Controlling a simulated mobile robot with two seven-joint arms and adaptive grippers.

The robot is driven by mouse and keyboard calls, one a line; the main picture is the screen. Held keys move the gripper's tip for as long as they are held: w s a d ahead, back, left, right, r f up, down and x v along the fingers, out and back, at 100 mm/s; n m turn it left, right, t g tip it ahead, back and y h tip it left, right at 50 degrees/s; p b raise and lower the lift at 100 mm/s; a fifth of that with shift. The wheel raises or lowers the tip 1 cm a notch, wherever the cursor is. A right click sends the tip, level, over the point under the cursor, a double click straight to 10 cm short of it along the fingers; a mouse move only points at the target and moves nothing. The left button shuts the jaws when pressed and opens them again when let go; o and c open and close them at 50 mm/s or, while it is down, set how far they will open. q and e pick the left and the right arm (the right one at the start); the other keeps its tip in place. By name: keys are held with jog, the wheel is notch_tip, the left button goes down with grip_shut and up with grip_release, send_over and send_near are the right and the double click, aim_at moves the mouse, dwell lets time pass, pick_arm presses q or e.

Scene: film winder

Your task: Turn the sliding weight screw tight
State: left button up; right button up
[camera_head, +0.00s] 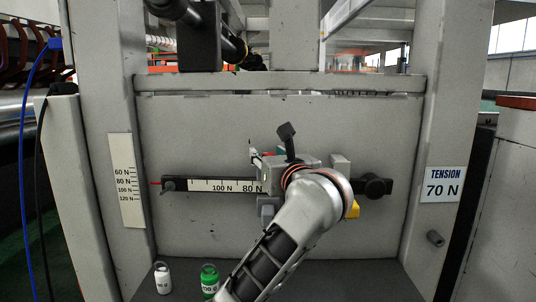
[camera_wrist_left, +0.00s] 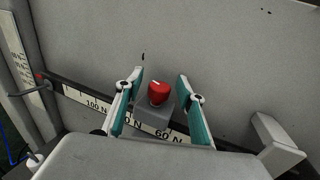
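The sliding weight is a grey block (camera_wrist_left: 152,112) on the dark scale beam (camera_wrist_left: 79,98), between the 100 N and 60 N marks in the left wrist view. Its screw is a red knob (camera_wrist_left: 158,94) with a pale mark on top. My left gripper (camera_wrist_left: 160,76) is open, with one teal-backed finger on each side of the knob and a visible gap on both sides. In the head view my left arm and wrist hide most of the weight; the beam's scale (camera_head: 222,186) shows 100 N and 80 N to its left. My right gripper is not in view.
A sign (camera_head: 443,185) reads TENSION 70 N. A vertical scale plate (camera_head: 126,181) stands near the beam's left end. A white weight (camera_head: 162,279) and a green weight (camera_head: 209,281) stand on the ledge below. A dark knob (camera_head: 375,187) is at the beam's right end.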

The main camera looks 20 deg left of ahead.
pick_arm(q)
jog(key=shift+s+r, duration=0.1)
jog(key=shift+c, duration=0.3)
grip_shut()
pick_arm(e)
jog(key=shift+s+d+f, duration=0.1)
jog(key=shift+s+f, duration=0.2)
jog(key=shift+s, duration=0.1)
